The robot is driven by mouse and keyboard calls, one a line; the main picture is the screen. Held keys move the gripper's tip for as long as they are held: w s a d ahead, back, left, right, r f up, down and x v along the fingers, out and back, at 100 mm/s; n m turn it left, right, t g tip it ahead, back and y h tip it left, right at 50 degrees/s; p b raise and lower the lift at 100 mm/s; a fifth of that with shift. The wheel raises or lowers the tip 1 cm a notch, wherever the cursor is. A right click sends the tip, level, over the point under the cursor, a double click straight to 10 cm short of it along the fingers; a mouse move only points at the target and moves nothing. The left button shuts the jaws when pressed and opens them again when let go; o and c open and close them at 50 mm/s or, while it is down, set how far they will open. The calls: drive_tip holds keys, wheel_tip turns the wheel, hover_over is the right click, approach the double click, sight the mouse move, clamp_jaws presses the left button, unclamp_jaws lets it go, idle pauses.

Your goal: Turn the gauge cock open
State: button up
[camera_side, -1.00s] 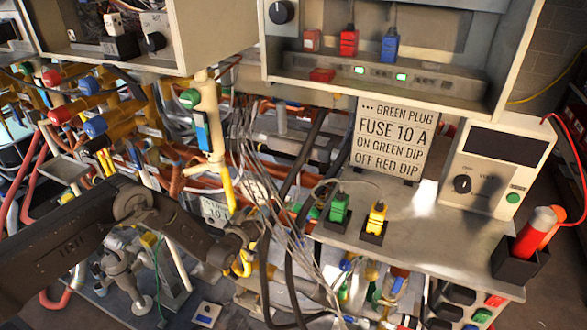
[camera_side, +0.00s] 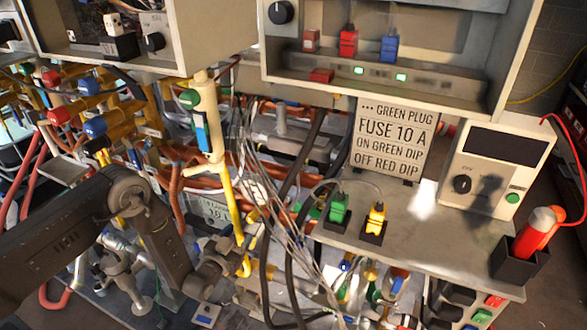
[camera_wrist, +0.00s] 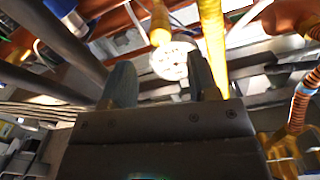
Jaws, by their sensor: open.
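In the wrist view, my gripper (camera_wrist: 162,78) is open, with its two dark fingers apart and nothing held between them. A round pale gauge face (camera_wrist: 174,60) shows between and beyond the fingertips. A yellow fitting (camera_wrist: 160,22) rises just above the gauge, and a yellow pipe (camera_wrist: 214,40) runs beside it on the right. I cannot tell which part is the cock's handle or how it is turned. In the side view, my gripper end (camera_side: 228,258) is low near the foot of the yellow pipe (camera_side: 232,200), partly lost among cables and pipes.
Loose grey wires and black hoses (camera_side: 290,190) hang just right of my gripper. Orange pipes (camera_wrist: 305,95) run at the right of the wrist view. A bench (camera_side: 440,235) holds a green plug (camera_side: 339,208), a yellow plug (camera_side: 376,217) and a sign (camera_side: 391,140).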

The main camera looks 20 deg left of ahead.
drive_tip(key=s, duration=0.4)
drive_tip(key=d+r+m+h, duration=0.1)
drive_tip(key=d+r+h, duration=0.2)
drive_tip(key=r, duration=0.7)
drive_tip(key=w+d+r+m+h, duration=0.1)
drive_tip(key=d+r+h, duration=0.2)
drive_tip(key=d+r, duration=0.5)
drive_tip(key=w+d+r+m+h, duration=0.1)
drive_tip(key=d+r+h, duration=0.2)
drive_tip(key=d+r, duration=0.3)
drive_tip(key=shift+d+r+m+t+h, duration=0.3)
drive_tip(key=shift+r+t, duration=0.1)
drive_tip(key=shift+r, duration=2.4)
drive_tip(key=shift+w, duration=0.1)
